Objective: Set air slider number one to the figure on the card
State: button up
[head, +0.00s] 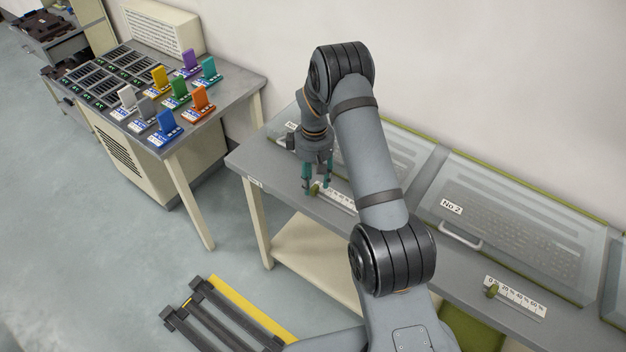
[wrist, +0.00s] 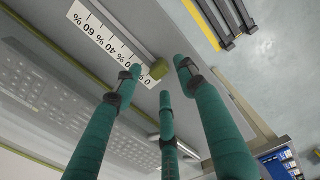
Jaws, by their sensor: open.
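Slider number one has a small olive knob (head: 315,188) beside a white percent scale (head: 341,196) on the grey bench front. In the wrist view the knob (wrist: 159,69) is at the 0 % end of its scale (wrist: 105,42), whose far end reads 60 %. My gripper (head: 317,180) points down over the knob, its teal fingers open. In the wrist view the fingertips of my gripper (wrist: 158,78) are spread around the knob; I cannot tell whether any touches it. No card with a readable figure shows.
Slider number two's knob (head: 491,291) and scale (head: 516,298) are farther right, below a glass lid labelled No 2 (head: 451,207) with a handle (head: 460,236). A side table (head: 172,152) at left holds several coloured upright tabs. Glass lids stand behind the sliders.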

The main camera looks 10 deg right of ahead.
jog(key=shift+s+d+f, duration=0.15)
jog(key=shift+s+f, duration=0.1)
jog(key=shift+f, duration=0.4)
jog(key=shift+w+f, duration=0.1)
jog(key=shift+f, duration=0.15)
jog(key=c, duration=0.3)
jog(key=shift+r, duration=0.1)
jog(key=c, duration=0.6)
jog(key=shift+w, duration=0.1)
grip_shut()
